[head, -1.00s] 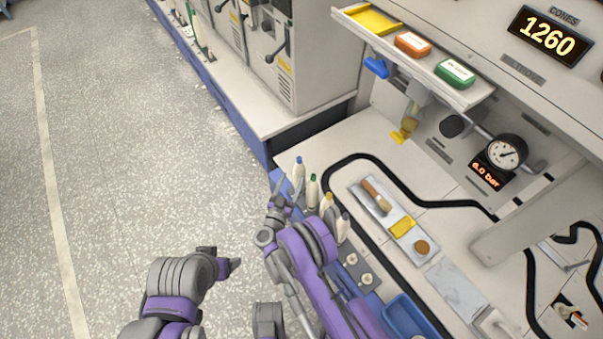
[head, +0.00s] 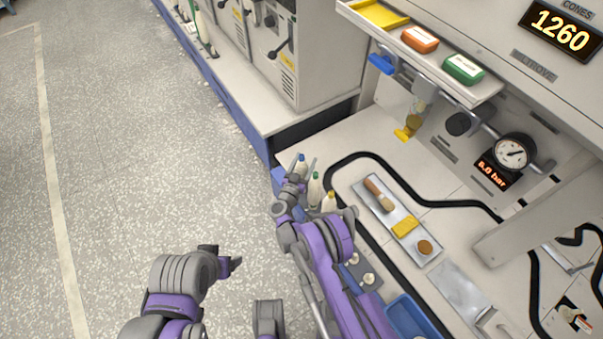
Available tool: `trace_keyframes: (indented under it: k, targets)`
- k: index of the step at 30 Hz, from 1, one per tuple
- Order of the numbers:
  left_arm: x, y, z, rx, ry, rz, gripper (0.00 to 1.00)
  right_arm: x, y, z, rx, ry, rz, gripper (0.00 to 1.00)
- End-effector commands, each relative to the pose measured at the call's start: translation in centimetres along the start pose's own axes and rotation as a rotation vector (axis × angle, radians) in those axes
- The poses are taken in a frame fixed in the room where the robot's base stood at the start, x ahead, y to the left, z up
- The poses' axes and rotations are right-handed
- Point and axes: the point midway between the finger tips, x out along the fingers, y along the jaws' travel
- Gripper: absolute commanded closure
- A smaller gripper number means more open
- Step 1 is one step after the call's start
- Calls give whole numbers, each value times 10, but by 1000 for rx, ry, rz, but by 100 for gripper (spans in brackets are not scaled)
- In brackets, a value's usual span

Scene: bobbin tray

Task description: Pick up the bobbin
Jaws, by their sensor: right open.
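Several pale cone-shaped bobbins stand in a row at the bench's left edge: a blue-tipped bobbin (head: 301,161), a green-tipped bobbin (head: 315,187) and a yellow-tipped bobbin (head: 329,202). My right gripper (head: 301,166) is open over the row's far end. Its fingers appear on either side of the blue-tipped bobbin; I cannot tell whether they touch it. My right arm hides the near end of the row. My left gripper (head: 229,264) appears over the floor at lower left, and its jaws are unclear.
A metal tray (head: 430,240) on the bench holds a brush, a yellow block and a round brown piece. A blue bin (head: 408,318) lies nearer. A black hose (head: 415,202) curves across the bench. A shelf (head: 481,92) overhangs the back. The floor at left is clear.

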Motion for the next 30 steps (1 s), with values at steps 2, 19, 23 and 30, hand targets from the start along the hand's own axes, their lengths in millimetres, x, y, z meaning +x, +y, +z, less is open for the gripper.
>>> trace_keyframes:
  k: [2, 19, 23, 30]
  targets:
    - [0, 0, 0, 0, 0, 0, 29, 2, 0, 0, 0, 0, 0, 33]
    - [0, 0, 0, 0, 0, 0, 29, 1, 0, -1, 0, 1, -1, 100]
    - [0, 0, 0, 0, 0, 0, 29, 1, 0, -1, 0, 0, -1, 100]
    - [-5, 0, -2, 0, 2, 0, 29, 1, -1, -21, 0, 1, -1, 100]
